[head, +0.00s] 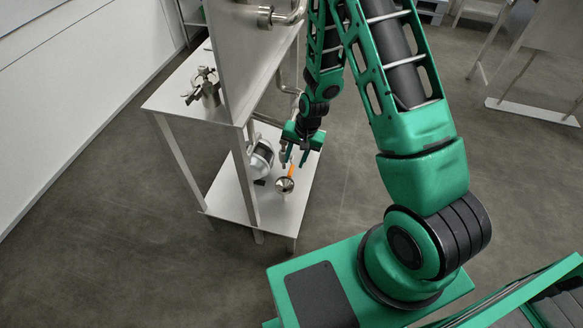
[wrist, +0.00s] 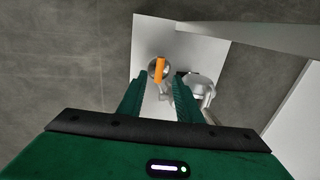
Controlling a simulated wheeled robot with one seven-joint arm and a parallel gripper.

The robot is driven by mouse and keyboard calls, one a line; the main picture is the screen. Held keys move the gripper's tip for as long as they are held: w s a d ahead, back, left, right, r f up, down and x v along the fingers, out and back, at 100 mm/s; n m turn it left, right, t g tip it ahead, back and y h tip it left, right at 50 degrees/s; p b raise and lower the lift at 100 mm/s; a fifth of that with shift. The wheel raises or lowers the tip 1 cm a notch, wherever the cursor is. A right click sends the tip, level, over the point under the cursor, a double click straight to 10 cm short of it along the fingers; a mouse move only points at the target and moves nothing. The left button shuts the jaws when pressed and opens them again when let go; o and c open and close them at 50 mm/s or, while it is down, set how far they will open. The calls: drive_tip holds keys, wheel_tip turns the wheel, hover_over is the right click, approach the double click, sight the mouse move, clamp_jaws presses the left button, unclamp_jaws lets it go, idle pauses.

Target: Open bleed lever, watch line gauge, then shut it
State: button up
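The orange bleed lever (head: 291,170) stands at a round steel fitting (head: 284,185) above the lower shelf of the stand. In the wrist view the lever (wrist: 159,68) shows ahead, between the lines of my two fingers. My gripper (head: 294,160) is open, its fingertips apart and just above the lever. I cannot tell whether a finger touches it. In the wrist view the gap of my gripper (wrist: 158,92) looks empty. I cannot make out a line gauge face in either view.
A rounded white-and-grey unit (head: 262,158) sits left of the lever; it also shows in the wrist view (wrist: 198,86). Steel pipes run above, and a clamp fitting (head: 207,88) lies on the upper shelf (head: 165,98). The floor (head: 130,235) in front is clear.

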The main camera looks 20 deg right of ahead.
sight(291, 170)
drive_tip(key=shift+w+a+f, duration=0.1)
drive_tip(key=shift+a+f, duration=0.05)
drive_tip(key=shift+f, duration=0.75)
drive_tip(key=shift+w+a+f, duration=0.1)
drive_tip(key=shift+w+f, duration=0.05)
drive_tip(key=shift+f, duration=0.8)
drive_tip(key=shift+w+a+f, duration=0.1)
drive_tip(key=shift+a+f, duration=0.05)
drive_tip(key=shift+f, duration=0.75)
drive_tip(key=shift+c, duration=0.6)
drive_tip(key=shift+a, duration=0.1)
clamp_jaws()
